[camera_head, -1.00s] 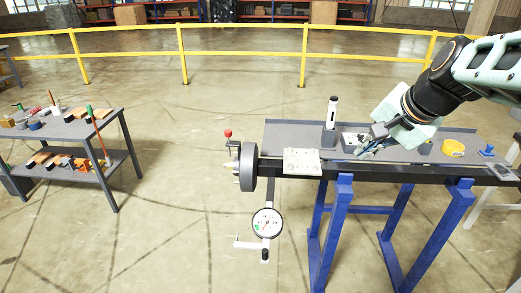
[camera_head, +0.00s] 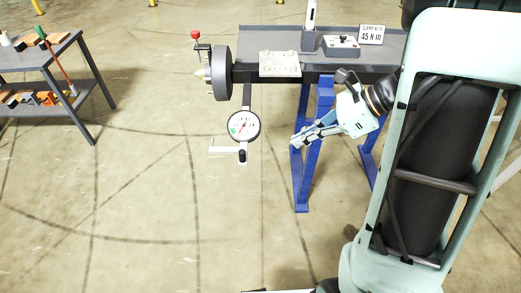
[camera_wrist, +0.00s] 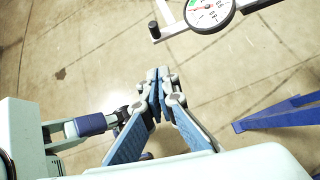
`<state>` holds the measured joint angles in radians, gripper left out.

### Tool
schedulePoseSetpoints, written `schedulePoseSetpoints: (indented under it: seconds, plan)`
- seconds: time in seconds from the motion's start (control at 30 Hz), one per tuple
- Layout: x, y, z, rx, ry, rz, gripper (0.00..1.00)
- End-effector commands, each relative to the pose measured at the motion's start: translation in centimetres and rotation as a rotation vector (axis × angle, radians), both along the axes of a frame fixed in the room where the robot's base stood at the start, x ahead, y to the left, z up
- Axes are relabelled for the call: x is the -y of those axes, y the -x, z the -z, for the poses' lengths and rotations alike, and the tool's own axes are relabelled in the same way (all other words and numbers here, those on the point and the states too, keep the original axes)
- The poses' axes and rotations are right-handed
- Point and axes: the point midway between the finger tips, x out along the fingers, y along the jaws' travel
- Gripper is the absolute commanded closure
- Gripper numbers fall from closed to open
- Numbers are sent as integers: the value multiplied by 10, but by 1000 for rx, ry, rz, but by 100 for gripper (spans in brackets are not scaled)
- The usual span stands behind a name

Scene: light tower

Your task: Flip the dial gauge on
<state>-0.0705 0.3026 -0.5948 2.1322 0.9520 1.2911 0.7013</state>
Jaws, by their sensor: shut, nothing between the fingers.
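The dial gauge (camera_head: 244,125) hangs below the left end of the bench, under the dark round chuck (camera_head: 221,73). It has a white round face with a green patch and a red needle. Below the face is a light lever arm with a black knob (camera_head: 242,156) at its end. In the wrist view the gauge (camera_wrist: 209,10) is cut by the top edge, with the black knob (camera_wrist: 154,30) to its left. My gripper (camera_head: 295,142) is shut and empty, to the right of the gauge and apart from it. Its closed fingertips (camera_wrist: 158,74) show in the wrist view below the knob.
The bench stands on blue legs (camera_head: 302,150) just behind my gripper. On it are a pale plate (camera_head: 280,64), a control box (camera_head: 341,45) and a sign reading 45 N m (camera_head: 371,35). A tool table (camera_head: 75,62) stands at left. Floor around the gauge is clear.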

Motion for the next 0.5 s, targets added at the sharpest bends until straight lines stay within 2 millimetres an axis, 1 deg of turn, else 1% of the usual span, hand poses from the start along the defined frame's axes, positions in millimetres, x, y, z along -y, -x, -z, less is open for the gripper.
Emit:
schedulePoseSetpoints:
  seconds: [0.27,0.37,0.5]
  plan:
    - [-1,0,1,2,2,-2,100]
    - [-6,-1,7,0,3,-4,100]
    - [-22,-3,24,-1,3,-6,100]
